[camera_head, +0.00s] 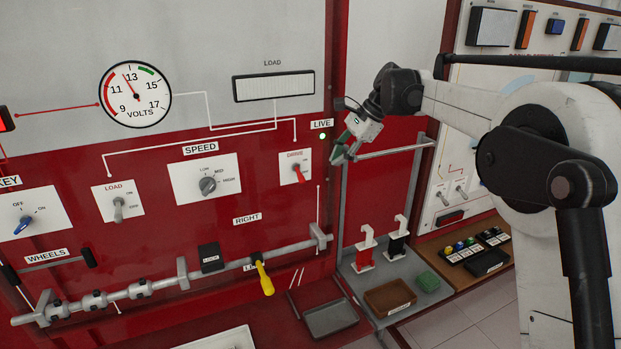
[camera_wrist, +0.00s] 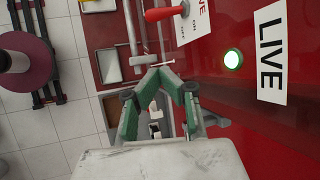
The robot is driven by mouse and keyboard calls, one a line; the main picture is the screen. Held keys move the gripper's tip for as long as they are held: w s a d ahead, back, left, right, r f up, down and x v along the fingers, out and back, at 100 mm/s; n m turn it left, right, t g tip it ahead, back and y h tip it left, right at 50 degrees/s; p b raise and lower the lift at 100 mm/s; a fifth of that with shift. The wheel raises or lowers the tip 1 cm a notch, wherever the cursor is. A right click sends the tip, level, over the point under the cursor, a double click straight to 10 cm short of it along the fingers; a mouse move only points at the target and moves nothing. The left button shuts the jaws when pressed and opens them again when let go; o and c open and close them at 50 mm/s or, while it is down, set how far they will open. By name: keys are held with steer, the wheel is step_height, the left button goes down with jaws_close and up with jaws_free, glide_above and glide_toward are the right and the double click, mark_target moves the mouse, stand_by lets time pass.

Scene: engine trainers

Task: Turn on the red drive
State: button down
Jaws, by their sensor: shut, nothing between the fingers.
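The red drive switch (camera_head: 299,174) has a red lever on a white plate marked DRIVE with ON and OFF, on the red panel. I cannot tell its position for certain. In the wrist view its red lever (camera_wrist: 164,13) is at the top, beyond my fingertips. My gripper (camera_head: 335,158) is to the right of the switch, apart from it, in front of the panel's right edge. Its green fingers (camera_wrist: 163,75) are shut and empty in the wrist view.
A lit green LIVE lamp (camera_head: 323,136) is just above and left of my gripper. A grey rail (camera_head: 395,149) is to its right. The load switch (camera_head: 119,208), speed knob (camera_head: 208,185) and a yellow-handled lever (camera_head: 263,279) are on the left panel. Brown tray (camera_head: 390,297) below.

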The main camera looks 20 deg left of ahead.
mark_target(300, 175)
stand_by(0.3)
steer(key=s+a+f+p, duration=0.1)
steer(key=a+f, duration=0.1)
steer(key=s+a+f+p, duration=0.1)
steer(key=a+f, duration=0.1)
steer(key=s+a+f+p, duration=0.1)
steer(key=a+f, duration=0.1)
steer(key=shift+a, duration=0.35)
steer(key=shift+s+r, duration=0.1)
steer(key=shift+s, duration=0.05)
steer(key=shift+s+a, duration=0.1)
steer(key=shift+a, duration=0.05)
stand_by(0.4)
